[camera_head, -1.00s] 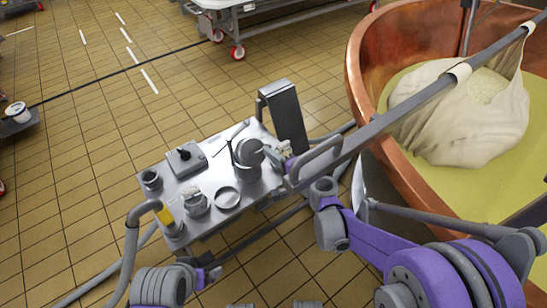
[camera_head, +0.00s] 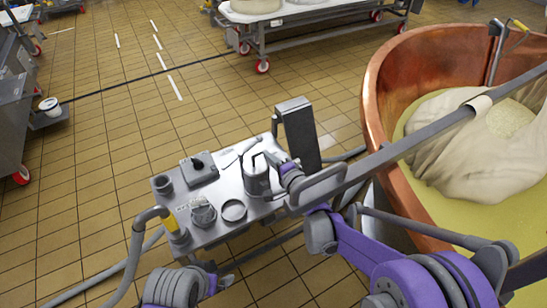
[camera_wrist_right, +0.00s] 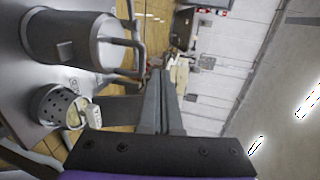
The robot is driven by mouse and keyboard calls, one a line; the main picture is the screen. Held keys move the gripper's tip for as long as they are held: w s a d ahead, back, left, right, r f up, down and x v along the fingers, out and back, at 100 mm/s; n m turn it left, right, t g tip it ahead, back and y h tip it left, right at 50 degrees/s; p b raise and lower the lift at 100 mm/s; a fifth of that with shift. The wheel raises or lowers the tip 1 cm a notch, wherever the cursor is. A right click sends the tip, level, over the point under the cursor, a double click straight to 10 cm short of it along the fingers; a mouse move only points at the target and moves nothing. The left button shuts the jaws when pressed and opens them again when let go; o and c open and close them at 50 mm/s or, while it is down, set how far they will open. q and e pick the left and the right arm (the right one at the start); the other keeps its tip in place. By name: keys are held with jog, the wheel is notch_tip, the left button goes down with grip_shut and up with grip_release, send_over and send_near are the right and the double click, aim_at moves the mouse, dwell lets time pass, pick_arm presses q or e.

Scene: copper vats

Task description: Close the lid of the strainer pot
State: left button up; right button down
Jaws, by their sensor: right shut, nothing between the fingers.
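A tall metal pot (camera_head: 257,181), which I take for the strainer pot, stands on the right part of a small steel table (camera_head: 226,223). In the right wrist view the pot (camera_wrist_right: 72,38) is seen rotated, with a loop handle beside its upper end. I cannot tell how its lid lies. My right gripper (camera_head: 272,158) is beside the pot's top in the head view, shut and empty; I cannot tell whether it touches. Its closed fingers (camera_wrist_right: 161,78) show in the right wrist view, apart from the pot in the picture.
A perforated metal cup (camera_wrist_right: 62,106), a round dish (camera_head: 233,210), a lidded metal vessel (camera_head: 203,212) and a grey box (camera_head: 199,169) stand near the pot. A copper vat (camera_head: 376,105) is at the right.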

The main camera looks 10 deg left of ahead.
dwell(0.4)
jog(key=p+v, duration=0.1)
jog(key=v, duration=0.9)
jog(key=shift+s+d+p, duration=0.15)
jog(key=shift+s+p, duration=0.2)
jog(key=shift+s, duration=0.05)
